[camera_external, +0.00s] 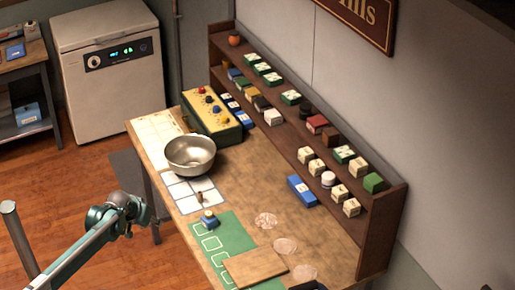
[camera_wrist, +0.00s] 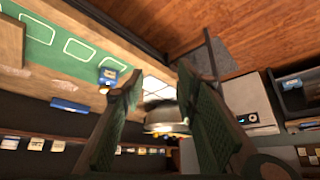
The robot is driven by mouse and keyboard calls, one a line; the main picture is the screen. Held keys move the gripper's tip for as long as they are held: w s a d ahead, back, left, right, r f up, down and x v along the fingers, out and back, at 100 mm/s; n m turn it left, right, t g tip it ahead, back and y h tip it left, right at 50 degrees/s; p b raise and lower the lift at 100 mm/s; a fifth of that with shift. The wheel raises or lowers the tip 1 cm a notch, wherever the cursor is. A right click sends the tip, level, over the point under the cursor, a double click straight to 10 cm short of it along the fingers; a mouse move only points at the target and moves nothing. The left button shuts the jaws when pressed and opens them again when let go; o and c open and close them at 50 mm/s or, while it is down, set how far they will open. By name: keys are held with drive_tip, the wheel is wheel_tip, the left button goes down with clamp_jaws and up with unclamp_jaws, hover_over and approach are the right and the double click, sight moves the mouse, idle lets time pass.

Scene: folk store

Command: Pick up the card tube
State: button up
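A small brown upright piece (camera_external: 200,197), which may be the card tube, stands on the white grid sheet on the workbench, in front of the metal bowl (camera_external: 190,153). It is too small to be sure of. I cannot make it out in the wrist view, where a finger may hide it. My gripper (camera_external: 136,210) is off the bench's left edge, apart from that piece. In the wrist view my gripper (camera_wrist: 160,72) is open, its two green-padded fingers wide apart with nothing between them. The bowl shows beyond them (camera_wrist: 160,117).
A yellow-and-green box with knobs (camera_external: 211,115) is behind the bowl. A shelf rack (camera_external: 380,235) with several small boxes lines the wall. The bench middle is fairly clear.

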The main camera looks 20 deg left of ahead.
drive_tip(key=shift+r, duration=0.1)
drive_tip(key=w+d+r+n+g+p, duration=0.25)
drive_tip(key=w+n+p, duration=0.2)
drive_tip(key=w, duration=0.35)
drive_tip(key=w+d+r+n+g+p, duration=0.1)
drive_tip(key=w+r+n+p, duration=0.2)
drive_tip(key=w+p, duration=0.4)
drive_tip(key=n+g+p, duration=0.4)
drive_tip(key=n+p, duration=0.2)
drive_tip(key=p, duration=0.2)
hover_over(200, 194)
drive_tip(key=shift+t, duration=0.25)
wheel_tip(200, 194, down, 7)
drive_tip(key=shift+a, duration=0.1)
drive_tip(key=shift+w+f+n, duration=0.35)
drive_tip(key=shift+f, duration=0.35)
drive_tip(key=shift+f, duration=1.3)
